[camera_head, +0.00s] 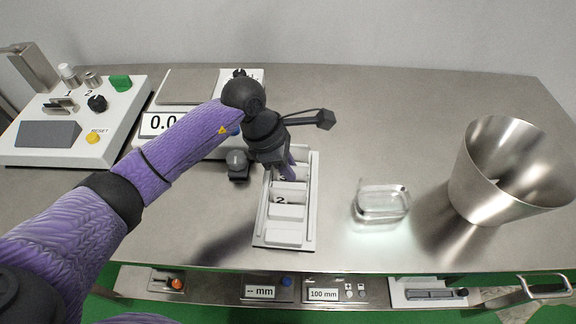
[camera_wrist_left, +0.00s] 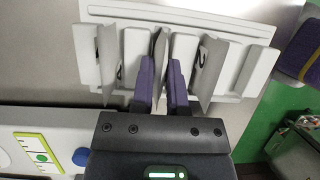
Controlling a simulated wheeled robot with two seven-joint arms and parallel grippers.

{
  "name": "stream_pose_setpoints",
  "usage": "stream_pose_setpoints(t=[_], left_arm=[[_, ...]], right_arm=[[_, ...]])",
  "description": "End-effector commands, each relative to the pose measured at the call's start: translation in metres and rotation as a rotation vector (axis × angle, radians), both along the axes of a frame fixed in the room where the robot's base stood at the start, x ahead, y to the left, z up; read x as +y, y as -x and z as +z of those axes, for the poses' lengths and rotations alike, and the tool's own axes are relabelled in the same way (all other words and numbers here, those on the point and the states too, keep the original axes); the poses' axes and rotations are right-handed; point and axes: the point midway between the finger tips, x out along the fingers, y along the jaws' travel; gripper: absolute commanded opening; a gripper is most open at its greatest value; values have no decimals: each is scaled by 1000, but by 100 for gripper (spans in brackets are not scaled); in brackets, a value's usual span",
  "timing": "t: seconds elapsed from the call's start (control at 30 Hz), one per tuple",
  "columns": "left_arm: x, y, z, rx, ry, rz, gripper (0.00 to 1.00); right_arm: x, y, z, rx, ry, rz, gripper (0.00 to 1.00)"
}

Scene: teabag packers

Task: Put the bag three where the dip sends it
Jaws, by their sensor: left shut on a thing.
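A pale rack (camera_head: 268,225) stands mid-table with several upright bags in its slots. My left gripper (camera_head: 286,170) reaches down into the rack from above. In the left wrist view its purple fingers (camera_wrist_left: 161,88) are shut on the middle bag, bag three (camera_wrist_left: 159,45), which is still within the rack. Other bags stand on either side of it. A small clear glass dish (camera_head: 382,213) sits right of the rack. My right gripper is not in view.
A scale (camera_head: 190,90) reading 0.0 is behind my arm. A white station (camera_head: 75,125) with knobs and a RESET button is at the left. A tall metal bucket (camera_head: 500,175) stands at the right. The table behind the dish is clear.

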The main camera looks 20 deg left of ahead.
Motion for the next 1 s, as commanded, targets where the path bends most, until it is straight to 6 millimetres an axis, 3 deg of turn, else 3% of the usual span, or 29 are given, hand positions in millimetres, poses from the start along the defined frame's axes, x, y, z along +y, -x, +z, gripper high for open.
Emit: stream_pose_setpoints(t=[0.17,0.2,0.37,0.67,1.0], left_arm=[[0,0,-3,0,-1,0,0],[0,0,-3,0,0,0,22],[0,0,-2,0,0,0,53],[0,0,4,-1,1,0,53],[33,7,86,-6,-2,1,53]], right_arm=[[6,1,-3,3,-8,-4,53],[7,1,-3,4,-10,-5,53],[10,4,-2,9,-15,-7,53],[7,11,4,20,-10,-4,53],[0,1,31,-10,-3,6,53]])
